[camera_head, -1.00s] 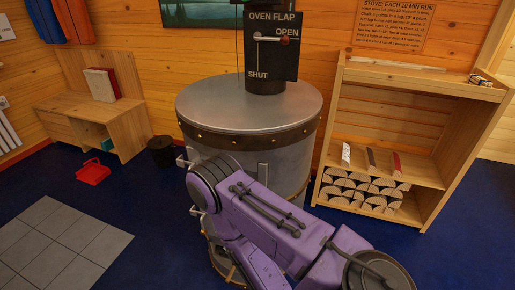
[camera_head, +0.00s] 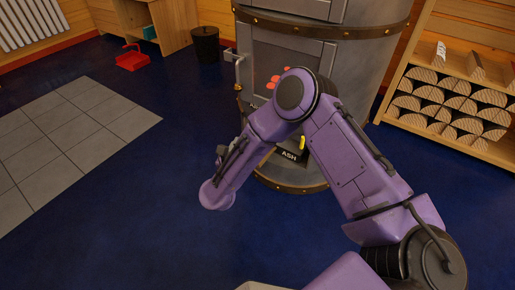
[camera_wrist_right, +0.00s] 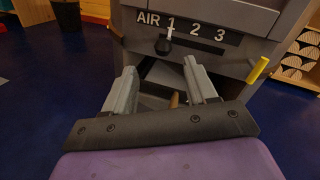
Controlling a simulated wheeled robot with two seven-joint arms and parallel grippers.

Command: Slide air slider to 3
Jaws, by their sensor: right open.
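The air slider (camera_wrist_right: 163,46) is a dark round knob with a pale pointer, on a dark slot strip marked AIR 1 2 3 (camera_wrist_right: 205,32) on the grey stove front. The pointer stands under the 1. My right gripper (camera_wrist_right: 162,74) is open and empty in the right wrist view, its two grey fingers pointing at the stove just below the slider, apart from the knob. In the head view my purple right arm crosses in front of the stove (camera_head: 350,62) and hides the air strip. My left gripper is out of view.
A yellow handle (camera_wrist_right: 258,70) sticks out right of the slider. An ASH label (camera_head: 289,155) is low on the stove. A log shelf (camera_head: 462,65) stands to the right. A black bucket (camera_head: 205,45) and red dustpan (camera_head: 132,58) are at the back left.

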